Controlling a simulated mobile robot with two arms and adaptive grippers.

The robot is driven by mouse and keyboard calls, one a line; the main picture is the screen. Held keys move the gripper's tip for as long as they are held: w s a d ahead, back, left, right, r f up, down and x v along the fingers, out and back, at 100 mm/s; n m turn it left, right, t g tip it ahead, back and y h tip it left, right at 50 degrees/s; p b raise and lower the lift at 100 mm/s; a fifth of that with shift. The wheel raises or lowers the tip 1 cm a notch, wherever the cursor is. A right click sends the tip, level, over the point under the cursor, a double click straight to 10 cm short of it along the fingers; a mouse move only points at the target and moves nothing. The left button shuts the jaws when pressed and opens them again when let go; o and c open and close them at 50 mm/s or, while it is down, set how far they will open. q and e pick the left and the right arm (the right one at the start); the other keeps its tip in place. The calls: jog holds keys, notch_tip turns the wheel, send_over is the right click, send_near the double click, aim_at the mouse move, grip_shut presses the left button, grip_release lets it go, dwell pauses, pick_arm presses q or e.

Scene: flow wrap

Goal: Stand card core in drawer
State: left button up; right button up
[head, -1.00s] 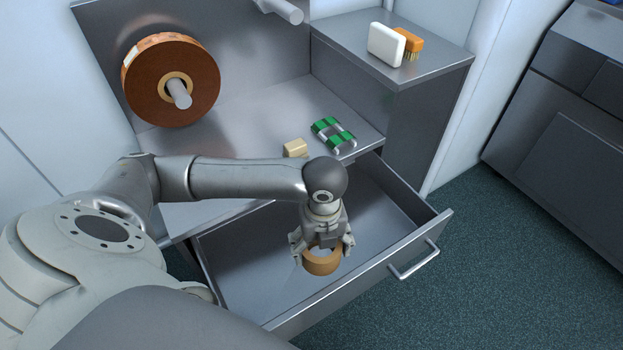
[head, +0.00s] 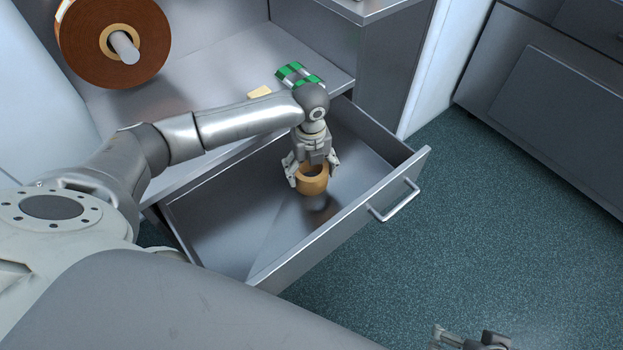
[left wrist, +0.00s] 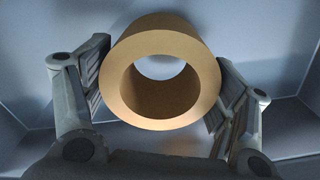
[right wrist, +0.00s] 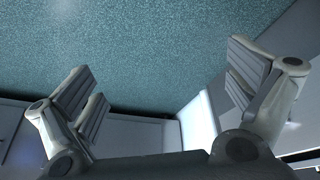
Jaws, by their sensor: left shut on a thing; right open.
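The card core is a short tan ring (head: 314,187) held in my left gripper (head: 312,176) inside the open drawer (head: 225,225). In the left wrist view the core (left wrist: 207,95) sits between both fingers with its open bore facing the camera. The fingers press its outer sides. A dark patch shows on the drawer floor just below the core, and I cannot tell whether the core touches the floor. My right gripper (head: 470,338) is at the bottom edge of the head view, away from the drawer. In the right wrist view it (right wrist: 165,105) is open and empty.
A large brown reel (head: 85,45) hangs on a spindle at the upper left. A cream block (head: 259,92) and a green and silver item (head: 290,72) lie on the shelf behind the drawer. The drawer floor around the core is bare.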

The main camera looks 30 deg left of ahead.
pick_arm(q)
jog(key=shift+w+f, duration=0.3)
jog(key=shift+f, duration=0.05)
jog(key=f, duration=0.1)
jog(key=f+b, duration=0.1)
jog(key=f, duration=0.1)
jog(key=shift+w+a+f, duration=0.15)
jog(key=shift+w+f, duration=0.05)
jog(key=shift+w, duration=0.05)
pick_arm(e)
jog(key=w+a+r+t+y, duration=0.1)
jog(key=w+a+r+t, duration=0.1)
jog(key=w+t, duration=0.2)
jog(key=w, duration=0.3)
jog(key=shift+r, duration=0.2)
pick_arm(q)
jog(key=shift+f, duration=0.2)
pick_arm(e)
jog(key=shift+a, duration=0.1)
pick_arm(q)
jog(key=o, duration=1.2)
pick_arm(e)
jog(key=shift+s, duration=0.1)
